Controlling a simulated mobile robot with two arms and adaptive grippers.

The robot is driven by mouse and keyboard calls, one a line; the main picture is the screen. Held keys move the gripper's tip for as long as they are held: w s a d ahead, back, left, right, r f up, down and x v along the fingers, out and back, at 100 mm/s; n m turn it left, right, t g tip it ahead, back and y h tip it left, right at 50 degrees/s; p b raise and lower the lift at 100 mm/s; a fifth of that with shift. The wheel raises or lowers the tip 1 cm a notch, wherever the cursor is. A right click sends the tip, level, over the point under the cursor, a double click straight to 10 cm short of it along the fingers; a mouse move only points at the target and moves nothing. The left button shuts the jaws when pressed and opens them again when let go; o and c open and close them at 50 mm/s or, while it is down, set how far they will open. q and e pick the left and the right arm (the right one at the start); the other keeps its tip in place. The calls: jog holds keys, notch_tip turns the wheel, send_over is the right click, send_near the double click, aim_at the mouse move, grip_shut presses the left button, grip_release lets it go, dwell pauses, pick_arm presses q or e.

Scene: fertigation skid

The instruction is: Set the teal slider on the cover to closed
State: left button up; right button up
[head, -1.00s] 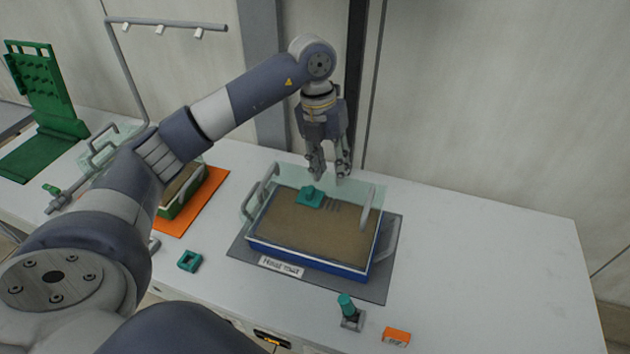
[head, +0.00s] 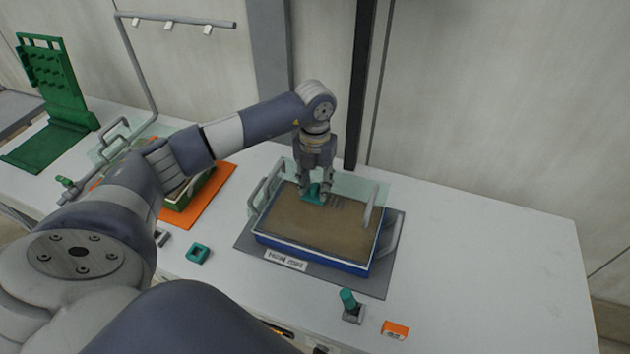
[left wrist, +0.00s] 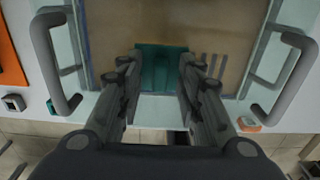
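The teal slider (head: 313,198) sits on the clear cover (head: 352,187) over a blue tray (head: 308,251) of brown material. It also shows in the left wrist view (left wrist: 160,68). My left gripper (head: 315,191) points down at the slider, its fingers apart, one on each side of it. In the left wrist view the left gripper's fingertips (left wrist: 158,62) flank the slider's teal body; I cannot tell whether they touch it. The fingers partly hide the slider. Several short dark marks (head: 337,203) lie to its right on the cover. My right gripper is not in view.
Grey handles (head: 369,205) rise at the cover's sides. The tray stands on a dark grey mat (head: 377,283) with a label (head: 285,260). Nearby are a teal square ring (head: 198,253), a teal-topped lever (head: 349,303) and an orange block (head: 395,330). The table's right side is clear.

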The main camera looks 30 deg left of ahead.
aim_at(339, 202)
pick_arm(q)
jog(key=shift+f, duration=0.15)
grip_shut()
jog(key=d, duration=0.2)
jog(key=w+d+b, duration=0.1)
jog(key=d, duration=0.1)
jog(key=d+b, duration=0.1)
jog(key=d, duration=0.1)
jog(key=shift+w+d, duration=0.1)
jog(key=shift+w, duration=0.2)
jog(key=shift+s, duration=0.1)
grip_release()
notch_tip(339, 202, up, 12)
